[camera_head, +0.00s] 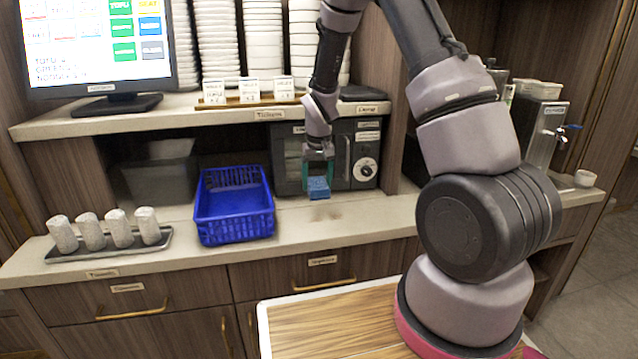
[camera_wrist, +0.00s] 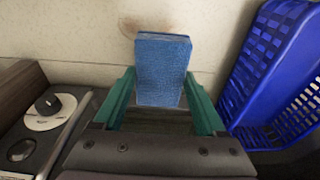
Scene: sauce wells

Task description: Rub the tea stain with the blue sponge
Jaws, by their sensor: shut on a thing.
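My gripper (camera_head: 318,171) is shut on the blue sponge (camera_head: 319,188) and holds it over the pale counter, in front of the small oven. In the wrist view the sponge (camera_wrist: 163,68) sits between the two green fingers of my gripper (camera_wrist: 162,97). The tea stain (camera_wrist: 150,22) is a faint brown patch on the counter, just beyond the sponge's far end in the wrist view. In the head view the stain (camera_head: 325,213) shows faintly below the sponge, toward the counter's front edge. I cannot tell whether the sponge touches the counter.
A blue basket (camera_head: 234,207) stands left of my gripper; its side is close in the wrist view (camera_wrist: 275,70). The oven (camera_head: 366,150) is behind. A tray (camera_head: 110,246) with several rolled towels lies at the left. The counter right of the stain is clear.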

